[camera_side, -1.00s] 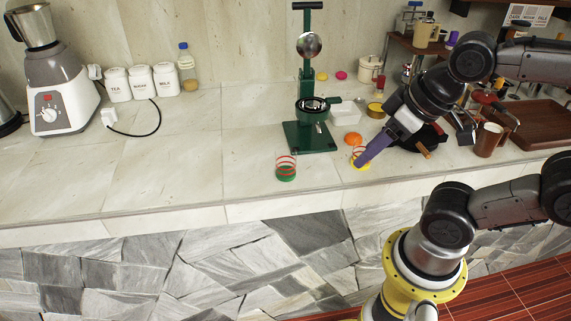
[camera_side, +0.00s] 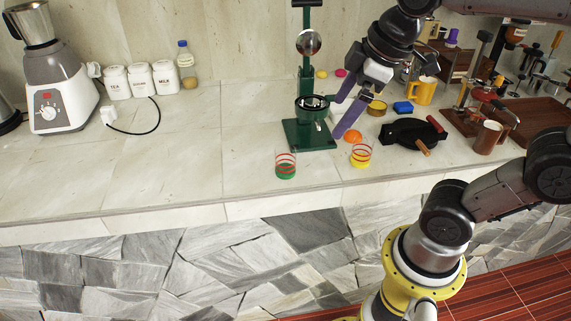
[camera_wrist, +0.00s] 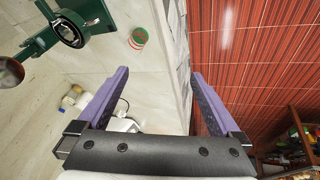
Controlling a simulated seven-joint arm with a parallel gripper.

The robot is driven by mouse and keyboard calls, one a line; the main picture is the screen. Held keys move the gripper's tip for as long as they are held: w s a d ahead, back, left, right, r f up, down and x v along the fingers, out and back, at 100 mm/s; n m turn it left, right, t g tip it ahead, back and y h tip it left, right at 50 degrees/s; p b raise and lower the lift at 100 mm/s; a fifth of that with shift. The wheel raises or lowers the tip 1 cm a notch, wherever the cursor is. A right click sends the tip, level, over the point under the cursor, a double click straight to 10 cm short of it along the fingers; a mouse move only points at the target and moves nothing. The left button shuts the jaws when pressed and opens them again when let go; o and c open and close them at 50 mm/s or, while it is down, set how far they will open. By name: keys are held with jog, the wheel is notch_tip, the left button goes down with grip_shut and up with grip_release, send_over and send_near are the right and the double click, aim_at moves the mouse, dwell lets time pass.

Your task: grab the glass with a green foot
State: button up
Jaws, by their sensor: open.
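The glass with a green foot (camera_side: 286,167) stands upright near the counter's front edge, with red bands on its clear wall. It also shows in the wrist view (camera_wrist: 138,38), seen from above, ahead of and beyond my fingers. A similar glass with a yellow foot (camera_side: 361,156) stands to its right. My gripper (camera_side: 342,118) is open and empty, raised above the counter to the right of the green press and up and right of the green-footed glass. In the wrist view, its purple fingers (camera_wrist: 160,72) are spread wide with nothing between them.
A green press (camera_side: 310,132) stands just behind the green-footed glass. An orange (camera_side: 352,136), a black pan (camera_side: 408,136) and a brown mug (camera_side: 488,138) are to the right. The counter left of the green-footed glass (camera_side: 180,165) is clear.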

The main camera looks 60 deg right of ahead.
jog(key=w+d+f+n+g, duration=0.1)
jog(key=w+d+n+g, duration=0.1)
jog(key=w, duration=0.7)
jog(key=g, duration=0.3)
send_over(285, 159)
jog(key=w+d, duration=0.2)
notch_tip(285, 159, down, 8)
jog(key=shift+n, duration=0.3)
notch_tip(285, 159, down, 9)
jog(key=shift+d+f, duration=0.1)
jog(key=shift+s+d+f, duration=0.1)
jog(key=shift+f, duration=1.35)
jog(key=shift+s+d+f, duration=0.1)
jog(key=shift+f, duration=1.3)
jog(key=c, duration=1.3)
jog(key=shift+r, duration=0.15)
